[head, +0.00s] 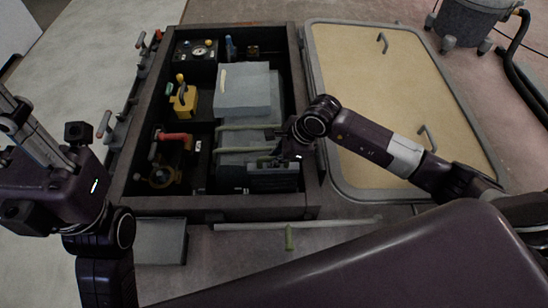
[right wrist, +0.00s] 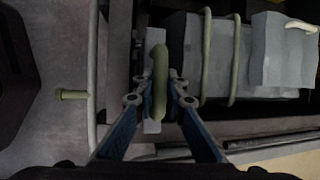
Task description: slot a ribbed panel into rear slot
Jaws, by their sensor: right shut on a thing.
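My right gripper (head: 284,158) is shut on the green handle (right wrist: 158,60) of a panel. It is at the near right of the dark open box (head: 165,205). In the right wrist view the fingers close around this handle, and a pale narrow strip of the panel (right wrist: 152,126) shows beneath it. The panel's ribs and lower edge are hidden, so I cannot tell how deep it sits. Beyond it stand grey blocks with green handles (head: 245,150), which also show in the right wrist view (right wrist: 206,60). My left gripper (head: 22,115) is at the far left, away from the box; its fingers are unclear.
A larger grey block (head: 240,102) with a pale handle stands farther back. Yellow and red fittings (head: 184,98) fill the left compartments. A tan hatch cover (head: 365,90) lies at right. A thin bar with a green peg (head: 289,238) lies in front.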

